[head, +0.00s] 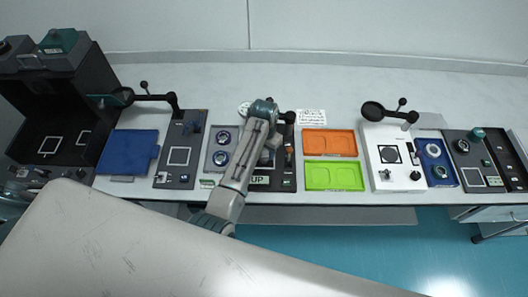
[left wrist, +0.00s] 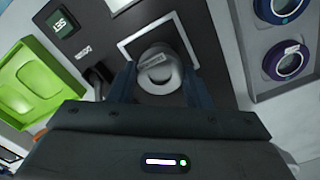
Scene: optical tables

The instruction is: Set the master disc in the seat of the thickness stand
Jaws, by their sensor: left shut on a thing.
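In the left wrist view my left gripper (left wrist: 160,72) is shut on a silver-grey round disc (left wrist: 158,76) with a small label, held between its two fingers. The disc is over a dark station (left wrist: 215,68) with a white square outline (left wrist: 128,45), and overlaps one side of that outline. I cannot tell whether the disc touches the surface. In the head view this dark station (head: 287,172) lies between the ring tray and the coloured trays, and my left arm hides much of it. My right gripper is not in view.
A grey tray (head: 208,163) with two rings stands left of the station. An orange tray (head: 328,142) and a green tray (head: 335,188) lie to its right. A white station (head: 380,178) with a magnifier stands farther right. A small display (left wrist: 62,24) shows beside the square.

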